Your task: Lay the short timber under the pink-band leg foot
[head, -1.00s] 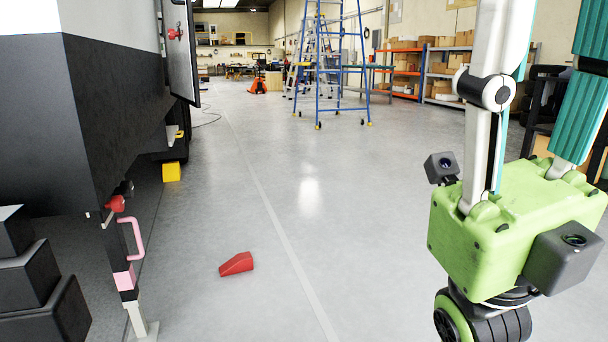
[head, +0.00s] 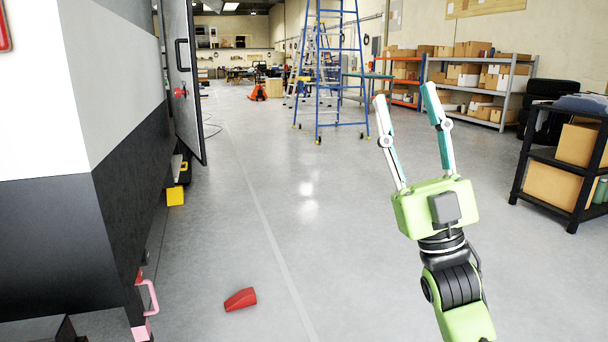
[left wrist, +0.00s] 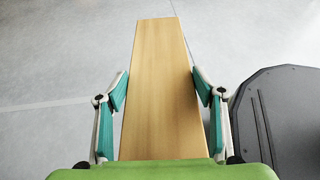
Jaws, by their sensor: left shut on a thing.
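The short timber (left wrist: 162,85) is a pale wooden board in the left wrist view. My left gripper (left wrist: 160,95) is shut on it, with a teal finger pad along each side. The left gripper and timber are not in the head view. The pink-band leg (head: 141,331) hangs at the near corner of the caravan, with a pink handle (head: 151,295) above its band. The leg's foot is below the picture edge. My right gripper (head: 403,98) is open and empty, fingers pointing up, over the floor to the right.
The caravan body (head: 120,170) fills the left side, with an open door (head: 182,85). A red wedge (head: 240,299) lies on the floor right of the leg. A yellow block (head: 175,196) sits farther back. A black shelf cart (head: 560,165) stands right. The middle floor is clear.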

